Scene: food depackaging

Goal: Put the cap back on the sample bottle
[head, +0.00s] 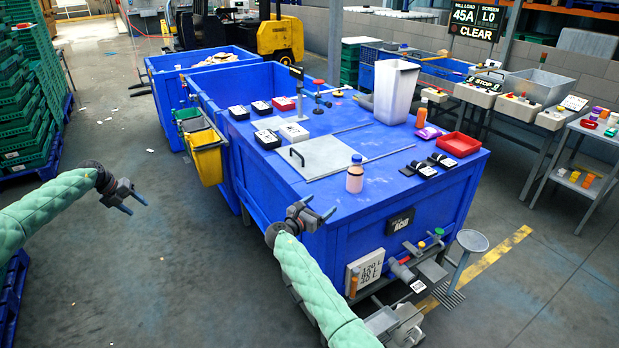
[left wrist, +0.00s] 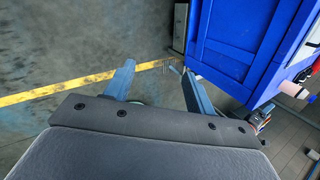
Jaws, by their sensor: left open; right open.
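The sample bottle (head: 354,182), with pale pinkish contents, stands upright on the blue bin's flat top, near its front edge. A blue cap (head: 356,158) shows at its top; I cannot tell whether it is seated fully. The bottle also shows at the right edge of the left wrist view (left wrist: 291,89). My left gripper (head: 135,204) is open and empty, over the floor left of the bin; its spread fingers show in the left wrist view (left wrist: 158,68). My right gripper (head: 321,208) is open and empty, near the bin's front left edge, left of and nearer than the bottle.
On the blue top (head: 305,187) are a handled grey lid (head: 322,157), a tall grey bin (head: 396,92), a red tray (head: 458,145), black-and-white devices (head: 420,169) and an orange-capped bottle (head: 422,112). A yellow bucket (head: 206,157) hangs at the left side.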

